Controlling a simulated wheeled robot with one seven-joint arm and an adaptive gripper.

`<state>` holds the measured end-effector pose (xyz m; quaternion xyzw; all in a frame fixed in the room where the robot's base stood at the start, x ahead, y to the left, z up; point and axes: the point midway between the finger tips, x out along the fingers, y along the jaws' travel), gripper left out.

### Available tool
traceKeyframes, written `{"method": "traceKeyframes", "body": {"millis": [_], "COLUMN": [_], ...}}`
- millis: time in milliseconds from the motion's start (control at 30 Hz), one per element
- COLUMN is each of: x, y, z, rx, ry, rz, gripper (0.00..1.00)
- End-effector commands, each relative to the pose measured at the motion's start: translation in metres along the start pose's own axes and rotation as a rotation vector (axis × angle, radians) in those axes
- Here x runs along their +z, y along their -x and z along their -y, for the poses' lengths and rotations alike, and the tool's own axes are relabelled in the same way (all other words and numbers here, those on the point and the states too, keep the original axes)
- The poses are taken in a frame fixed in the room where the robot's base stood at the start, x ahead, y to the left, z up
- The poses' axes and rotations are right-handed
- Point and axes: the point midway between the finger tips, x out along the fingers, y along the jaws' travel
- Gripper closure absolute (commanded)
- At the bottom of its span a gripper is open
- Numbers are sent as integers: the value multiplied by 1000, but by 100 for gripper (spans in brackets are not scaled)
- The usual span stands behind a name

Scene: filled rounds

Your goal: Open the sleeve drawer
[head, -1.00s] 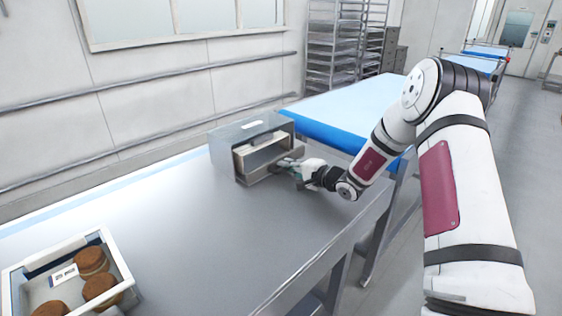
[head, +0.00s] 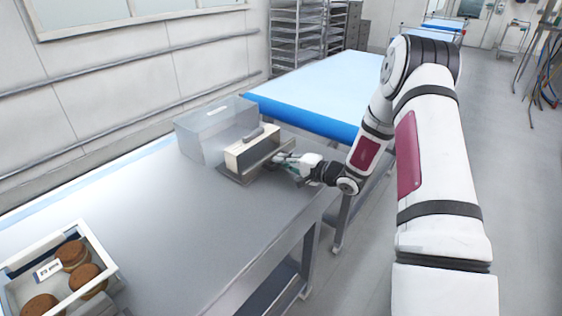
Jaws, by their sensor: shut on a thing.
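The sleeve is a grey box (head: 203,128) standing on the steel table. The drawer (head: 240,160) extends out of its front, towards the right and my arm. The drawer has a pale wall and a grey front plate. My gripper (head: 279,161) is shut at the drawer's front, on what seems to be its handle. The fingertips are small in the view and the handle is largely hidden by them. The inside of the drawer cannot be made out.
A white tray (head: 108,258) with several round brown cakes and a small label stands at the table's near left. The steel table (head: 190,225) is bare between tray and box. A blue-topped table (head: 325,85) stands behind, with racks (head: 297,35) farther back.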

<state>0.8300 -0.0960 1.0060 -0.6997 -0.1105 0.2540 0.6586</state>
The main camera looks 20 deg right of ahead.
Motion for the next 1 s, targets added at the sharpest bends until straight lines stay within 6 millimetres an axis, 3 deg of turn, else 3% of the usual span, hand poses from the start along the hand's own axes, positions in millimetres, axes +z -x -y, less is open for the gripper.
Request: {"method": "traceKeyframes", "body": {"millis": [133,167,200,567,767,1000], "x": [-1,-1,-1,0,-1,-1], "y": [0,0,0,4,32,81], "z": [-1,-1,-1,0,0,-1], "rx": [2,2,2,1,2,2], "ry": [-1,-1,-1,0,-1,-2], "rz": [-1,-1,-1,-1,-3,-4], "gripper": [100,81,79,79,79,79]}}
